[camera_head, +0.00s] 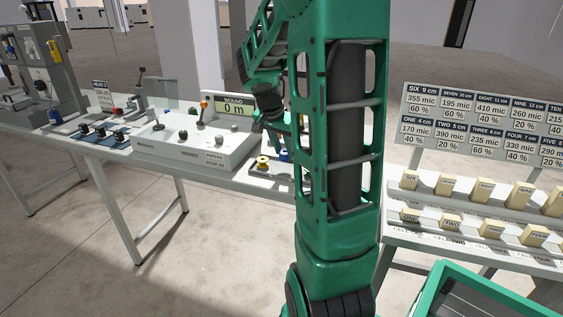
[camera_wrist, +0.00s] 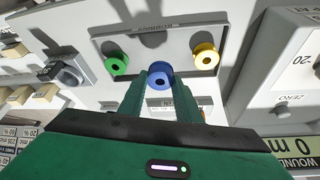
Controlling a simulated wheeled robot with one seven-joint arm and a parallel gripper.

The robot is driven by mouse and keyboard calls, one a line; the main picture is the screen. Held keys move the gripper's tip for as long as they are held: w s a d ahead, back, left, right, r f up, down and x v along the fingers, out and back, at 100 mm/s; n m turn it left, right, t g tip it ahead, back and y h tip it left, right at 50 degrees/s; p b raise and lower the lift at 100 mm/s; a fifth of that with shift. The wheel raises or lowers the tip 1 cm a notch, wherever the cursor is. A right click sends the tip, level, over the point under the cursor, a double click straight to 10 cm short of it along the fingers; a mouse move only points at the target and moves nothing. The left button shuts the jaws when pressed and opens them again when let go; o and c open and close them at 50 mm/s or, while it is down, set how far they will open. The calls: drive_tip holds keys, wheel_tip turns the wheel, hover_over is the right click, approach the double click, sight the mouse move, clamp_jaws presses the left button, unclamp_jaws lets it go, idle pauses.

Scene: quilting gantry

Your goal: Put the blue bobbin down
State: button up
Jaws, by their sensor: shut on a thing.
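The blue bobbin (camera_wrist: 160,75) is between the two fingertips of my gripper (camera_wrist: 159,84) in the wrist view, and the fingers are shut on it. It is over or in the bobbin tray (camera_wrist: 104,38), between the green bobbin (camera_wrist: 117,64) on the left and the yellow bobbin (camera_wrist: 206,57) on the right. I cannot tell if it touches the tray. In the head view a bit of the blue bobbin (camera_head: 284,155) shows beside the yellow bobbin (camera_head: 262,163); my green arm hides the rest of the tray and the green bobbin.
A grey control box (camera_head: 190,142) with knobs and a "WOUND 0 m" display (camera_head: 234,106) stands left of the tray on the bench. At the right, a rack of yellow blocks (camera_head: 480,190) stands below a label board (camera_head: 490,120). A green crate (camera_head: 470,290) is at lower right.

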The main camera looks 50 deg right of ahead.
drive_tip(key=shift+s+d+f, duration=0.2)
drive_tip(key=shift+f, duration=1.95)
drive_tip(key=o, duration=1)
drive_tip(key=shift+f, duration=0.1)
drive_tip(key=w+v, duration=0.1)
drive_tip(key=v, duration=1.1)
drive_tip(key=s+a+f+n+y, duration=0.2)
drive_tip(key=s+a+n, duration=0.3)
drive_tip(key=s+a, duration=0.3)
drive_tip(key=s+a+f+n+y, duration=0.2)
drive_tip(key=s+a+f+n, duration=0.2)
drive_tip(key=s+a, duration=0.4)
drive_tip(key=s+n, duration=0.1)
drive_tip(key=s, duration=0.4)
drive_tip(key=shift+a+g+y, duration=0.25)
drive_tip(key=shift+g+y, duration=0.05)
